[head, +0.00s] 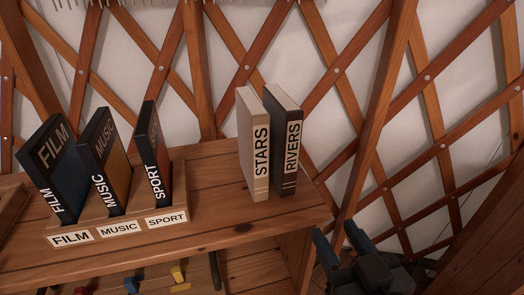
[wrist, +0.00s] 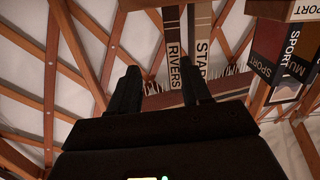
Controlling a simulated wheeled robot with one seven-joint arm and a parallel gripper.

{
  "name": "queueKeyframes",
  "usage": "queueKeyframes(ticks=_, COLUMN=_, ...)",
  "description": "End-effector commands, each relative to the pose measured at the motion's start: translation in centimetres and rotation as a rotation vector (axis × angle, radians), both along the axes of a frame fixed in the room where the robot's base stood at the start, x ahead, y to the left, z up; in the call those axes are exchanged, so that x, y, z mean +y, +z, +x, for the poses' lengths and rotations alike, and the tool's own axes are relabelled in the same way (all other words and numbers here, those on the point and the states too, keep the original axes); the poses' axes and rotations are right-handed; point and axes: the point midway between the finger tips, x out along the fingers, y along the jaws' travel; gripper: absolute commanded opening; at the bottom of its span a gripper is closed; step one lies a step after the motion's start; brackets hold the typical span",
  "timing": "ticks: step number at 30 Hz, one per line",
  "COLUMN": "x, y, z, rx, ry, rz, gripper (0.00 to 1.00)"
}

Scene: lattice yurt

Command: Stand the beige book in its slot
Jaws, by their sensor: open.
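The beige book (head: 254,145), marked STARS, stands upright on the wooden shelf top. It is close beside a dark book (head: 285,140) marked RIVERS, on its left. In the wrist view the beige book (wrist: 201,45) and the dark book (wrist: 172,50) show beyond my fingers, with their lettering inverted. My gripper (head: 338,238) is below and right of the shelf's right end, apart from both books. In the wrist view my gripper (wrist: 161,88) is open, with nothing between its fingers. I cannot make out a separate empty slot for the beige book.
A wooden rack (head: 128,213) at the left holds tilted books marked FILM (head: 57,170), MUSIC (head: 107,160) and SPORT (head: 154,155). Bare shelf top (head: 215,185) lies between rack and beige book. Small coloured pieces (head: 178,275) sit lower down. Lattice wall (head: 345,85) stands behind.

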Motion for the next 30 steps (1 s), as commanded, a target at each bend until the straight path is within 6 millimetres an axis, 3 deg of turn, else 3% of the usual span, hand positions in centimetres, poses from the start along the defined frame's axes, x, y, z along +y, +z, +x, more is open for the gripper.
queueKeyframes(ticks=3, x=2.5, y=2.3, z=3.6, rx=-0.033, ry=0.019, rz=0.014, gripper=0.48)
queueKeyframes(ticks=9, x=6.7, y=7.2, z=8.2, rx=-0.065, ry=0.047, rz=0.043, gripper=0.48)
queueKeyframes(ticks=15, x=9.5, y=11.0, z=10.4, rx=-0.079, ry=0.062, rz=0.068, gripper=0.48)
queueKeyframes(ticks=21, x=10.5, y=12.4, z=11.2, rx=-0.080, ry=0.066, rz=0.078, gripper=0.48)
queueKeyframes(ticks=30, x=11.3, y=12.6, z=13.8, rx=-0.080, ry=0.066, rz=0.078, gripper=0.48)
